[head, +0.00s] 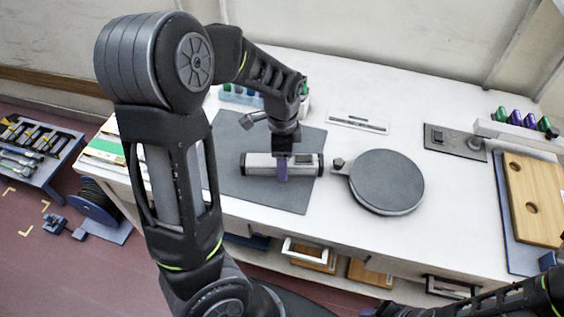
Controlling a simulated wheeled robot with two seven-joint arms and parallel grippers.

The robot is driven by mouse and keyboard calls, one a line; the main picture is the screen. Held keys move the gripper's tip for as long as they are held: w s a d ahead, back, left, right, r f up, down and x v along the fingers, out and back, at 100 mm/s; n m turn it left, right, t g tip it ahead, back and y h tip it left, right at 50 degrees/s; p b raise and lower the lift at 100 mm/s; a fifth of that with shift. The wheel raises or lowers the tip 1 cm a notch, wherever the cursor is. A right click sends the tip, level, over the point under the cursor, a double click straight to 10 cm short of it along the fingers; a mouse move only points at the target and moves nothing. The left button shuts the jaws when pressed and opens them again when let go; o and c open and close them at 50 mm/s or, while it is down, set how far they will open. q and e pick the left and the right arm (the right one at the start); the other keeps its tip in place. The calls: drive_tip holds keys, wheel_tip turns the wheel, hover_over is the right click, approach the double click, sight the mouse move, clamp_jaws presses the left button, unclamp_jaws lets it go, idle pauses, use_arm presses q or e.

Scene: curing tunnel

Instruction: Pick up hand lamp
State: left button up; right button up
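The hand lamp (259,168), a pale cylinder with black ends, lies on its side on the dark grey mat (240,140) on the white bench. My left gripper (283,172) points down over the middle of the lamp. One purple finger shows against the lamp's near side. The other finger is hidden behind the lamp and wrist, so I cannot tell whether the grip is closed. The lamp looks to be resting on the mat. My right arm shows only at the bottom right edge, and its gripper is not clearly in view.
A round grey plate (386,181) stands close to the lamp's right end. A wooden board (535,190) lies at the far right, near a switch panel (455,142). Coloured items (238,95) stand behind the mat. Open bench lies behind the round plate.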

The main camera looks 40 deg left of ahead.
use_arm(q)
drive_tip(key=shift+f, duration=0.2)
drive_tip(key=shift+c, duration=0.2)
clamp_jaws()
idle(0.8)
